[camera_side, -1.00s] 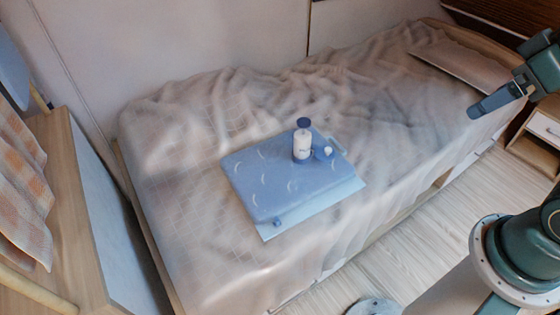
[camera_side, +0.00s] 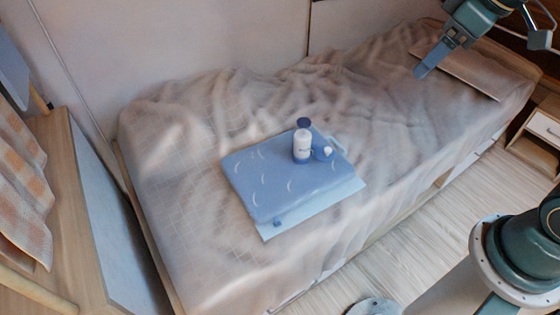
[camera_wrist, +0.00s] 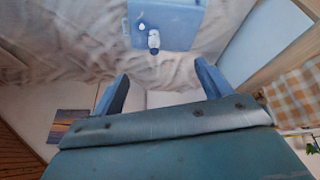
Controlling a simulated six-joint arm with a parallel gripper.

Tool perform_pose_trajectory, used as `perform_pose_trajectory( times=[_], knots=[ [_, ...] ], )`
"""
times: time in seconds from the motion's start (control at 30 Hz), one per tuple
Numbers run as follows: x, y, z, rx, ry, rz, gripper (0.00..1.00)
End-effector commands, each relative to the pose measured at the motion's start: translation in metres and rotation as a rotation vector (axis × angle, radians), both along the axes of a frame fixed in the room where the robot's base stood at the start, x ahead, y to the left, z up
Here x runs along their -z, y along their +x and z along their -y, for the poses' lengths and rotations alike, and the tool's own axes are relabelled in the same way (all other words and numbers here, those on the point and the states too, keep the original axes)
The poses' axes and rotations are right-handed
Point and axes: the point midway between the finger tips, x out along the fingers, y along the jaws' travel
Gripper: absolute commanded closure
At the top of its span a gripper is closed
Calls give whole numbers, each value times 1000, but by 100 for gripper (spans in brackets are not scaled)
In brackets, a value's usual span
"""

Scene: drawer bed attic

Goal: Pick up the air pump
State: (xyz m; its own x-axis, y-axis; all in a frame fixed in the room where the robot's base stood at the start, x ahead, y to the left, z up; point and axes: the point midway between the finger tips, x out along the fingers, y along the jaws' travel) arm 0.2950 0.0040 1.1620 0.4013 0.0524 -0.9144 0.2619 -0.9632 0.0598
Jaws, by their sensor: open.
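A white bottle-shaped item with a dark blue cap (camera_side: 303,146) stands upright on a blue patterned pad (camera_side: 262,183) on the bed. Right beside it is a small round blue piece with a white knob (camera_side: 327,152). I cannot tell which of the two is the air pump, or whether they are joined. In the wrist view the white item (camera_wrist: 154,40) and the knob (camera_wrist: 141,27) show near the pad's edge, beyond my fingertips. My gripper (camera_side: 421,72) is open and empty, above the right part of the bed, well apart from both.
The bed cover (camera_side: 190,125) is rumpled, and free of other objects around the pad. A wall runs along the back. A wooden desk (camera_side: 75,170) with a checked cloth stands at the left.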

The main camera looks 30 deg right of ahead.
Motion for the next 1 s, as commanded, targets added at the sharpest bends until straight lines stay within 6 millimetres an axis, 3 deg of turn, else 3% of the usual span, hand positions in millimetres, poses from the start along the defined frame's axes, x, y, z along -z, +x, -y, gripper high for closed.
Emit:
perform_pose_trajectory(
  times=[0.47, 0.77, 1.0],
  knots=[
    [32, 107, 8, -221, -23, -51, 23],
    [74, 169, 17, -358, -23, -69, 23],
    [118, 212, 25, -466, -16, -78, 23]
  ],
)
